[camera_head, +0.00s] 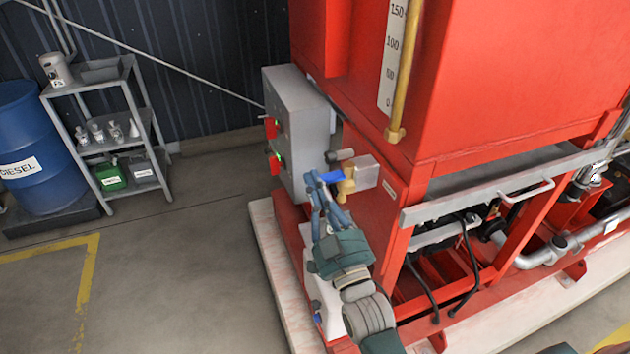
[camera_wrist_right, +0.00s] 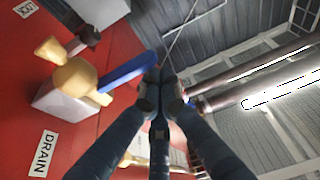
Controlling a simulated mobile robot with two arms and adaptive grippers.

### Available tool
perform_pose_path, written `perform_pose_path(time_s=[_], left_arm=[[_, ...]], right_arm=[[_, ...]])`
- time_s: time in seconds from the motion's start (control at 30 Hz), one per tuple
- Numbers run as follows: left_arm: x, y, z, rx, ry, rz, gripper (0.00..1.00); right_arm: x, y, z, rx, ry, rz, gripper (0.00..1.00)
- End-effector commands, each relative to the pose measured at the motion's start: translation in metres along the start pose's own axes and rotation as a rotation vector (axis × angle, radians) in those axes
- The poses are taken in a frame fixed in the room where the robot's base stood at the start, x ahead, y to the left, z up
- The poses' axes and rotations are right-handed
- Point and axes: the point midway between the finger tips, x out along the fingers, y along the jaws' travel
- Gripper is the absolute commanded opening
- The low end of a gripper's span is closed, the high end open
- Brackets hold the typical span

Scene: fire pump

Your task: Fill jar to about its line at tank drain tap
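The drain tap is a brass body (camera_head: 347,182) on a pale block at the red tank's lower side, with a blue lever (camera_head: 328,177) pointing left. In the right wrist view the brass tap (camera_wrist_right: 75,80) and its blue lever (camera_wrist_right: 128,70) show beside a DRAIN label (camera_wrist_right: 43,153). My right gripper (camera_head: 312,180) is at the lever's free end. Its fingertips (camera_wrist_right: 160,80) are together there; I cannot tell whether they pinch the lever or only touch it. No jar can be made out at the tap. My left gripper is out of view.
A grey control box (camera_head: 298,125) stands left of the tap. A shelf rack (camera_head: 135,105) with several small containers and a blue diesel drum (camera_head: 35,150) stand at far left. A pale object (camera_head: 318,285) is partly hidden beneath my right arm. Floor at left is clear.

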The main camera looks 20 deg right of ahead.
Motion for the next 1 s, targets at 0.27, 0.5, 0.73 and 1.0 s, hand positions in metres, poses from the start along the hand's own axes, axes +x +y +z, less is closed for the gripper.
perform_pose_path(time_s=[0.27, 0.5, 0.73, 1.0], left_arm=[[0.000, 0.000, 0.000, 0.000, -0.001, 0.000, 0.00], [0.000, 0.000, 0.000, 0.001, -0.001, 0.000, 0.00], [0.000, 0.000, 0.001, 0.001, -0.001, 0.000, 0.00], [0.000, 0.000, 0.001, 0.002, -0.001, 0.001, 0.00]], right_arm=[[-0.001, -0.001, 0.003, -0.040, -0.001, -0.014, 0.00], [-0.002, -0.001, 0.006, -0.073, -0.001, -0.026, 0.00], [-0.004, -0.002, 0.011, -0.152, -0.001, -0.054, 0.00], [-0.008, -0.002, 0.023, -0.318, -0.002, -0.112, 0.00]])
